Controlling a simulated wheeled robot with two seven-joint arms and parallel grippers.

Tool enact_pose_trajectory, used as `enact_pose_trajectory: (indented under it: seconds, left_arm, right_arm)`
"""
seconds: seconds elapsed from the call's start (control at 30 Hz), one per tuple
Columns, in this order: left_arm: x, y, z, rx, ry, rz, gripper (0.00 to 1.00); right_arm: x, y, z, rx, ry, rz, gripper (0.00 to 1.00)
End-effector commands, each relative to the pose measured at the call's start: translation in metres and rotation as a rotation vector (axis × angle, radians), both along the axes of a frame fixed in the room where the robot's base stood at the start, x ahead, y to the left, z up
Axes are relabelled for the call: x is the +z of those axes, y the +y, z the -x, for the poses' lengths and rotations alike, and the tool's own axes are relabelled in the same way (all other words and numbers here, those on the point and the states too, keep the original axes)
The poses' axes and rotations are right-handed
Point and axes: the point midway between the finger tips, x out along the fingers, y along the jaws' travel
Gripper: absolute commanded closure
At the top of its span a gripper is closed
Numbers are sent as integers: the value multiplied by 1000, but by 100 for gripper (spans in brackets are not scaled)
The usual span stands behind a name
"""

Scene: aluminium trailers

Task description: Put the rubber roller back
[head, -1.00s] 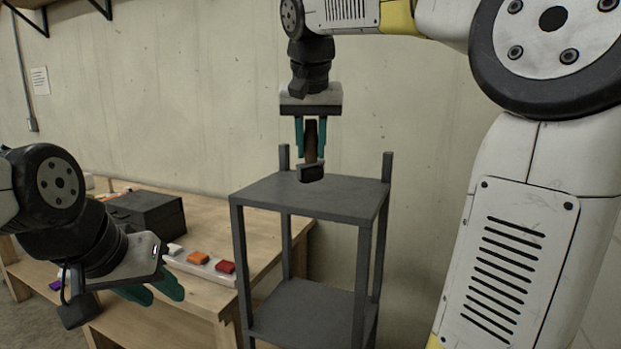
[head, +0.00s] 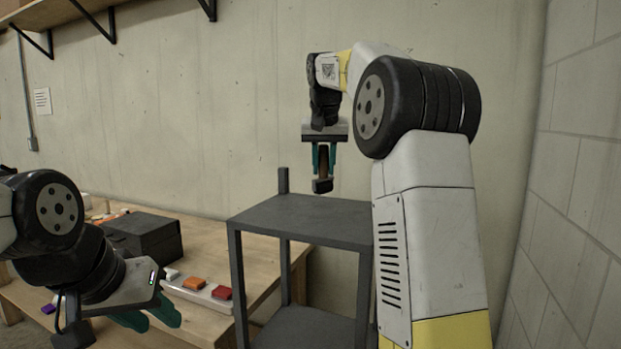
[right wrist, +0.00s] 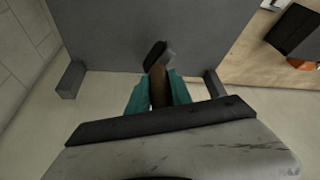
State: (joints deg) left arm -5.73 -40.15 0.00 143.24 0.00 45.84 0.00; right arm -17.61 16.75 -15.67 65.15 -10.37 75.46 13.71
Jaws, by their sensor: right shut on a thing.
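The rubber roller has a brown handle (right wrist: 159,86) and a dark head (head: 322,186). My right gripper (head: 324,158) is shut on the handle, with the head hanging below the teal fingers. The roller is at the back edge of the grey stand's top (head: 290,215). In the right wrist view the dark head (right wrist: 155,54) overlaps that edge between two short posts; the exact gap to the top is hard to tell. My left gripper (head: 150,314) is low at the left near the workbench, its teal fingers apart and empty.
A wooden workbench (head: 205,243) stands left of the stand. It holds a black box (head: 142,236) and a pale strip with orange and red blocks (head: 200,287). A short post (head: 283,180) rises from the stand. Walls close off the back and right.

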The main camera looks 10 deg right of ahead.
Motion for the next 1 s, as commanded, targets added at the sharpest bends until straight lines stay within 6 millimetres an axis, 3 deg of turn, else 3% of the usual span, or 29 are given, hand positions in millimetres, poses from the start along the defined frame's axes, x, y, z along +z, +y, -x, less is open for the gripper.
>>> enact_pose_trajectory:
  seconds: [0.2, 0.6, 0.63, 0.73, 1.0]
  left_arm:
    - [0, 0, 0, 0, 0, 0, 64]
    - [0, 0, 0, 0, 1, 0, 64]
    - [0, 0, 0, 0, 1, 0, 64]
    - [0, 0, 0, 0, 1, 0, 64]
    - [0, 0, 0, 0, 1, 0, 64]
  right_arm:
    - [-29, 2, 3, 2, 4, -1, 100]
    - [-34, 2, 2, 1, 3, -1, 100]
    - [-34, 2, 2, 1, 4, -1, 70]
    - [-34, 2, 2, 1, 3, -1, 52]
    - [-34, 2, 2, 1, 3, -1, 52]
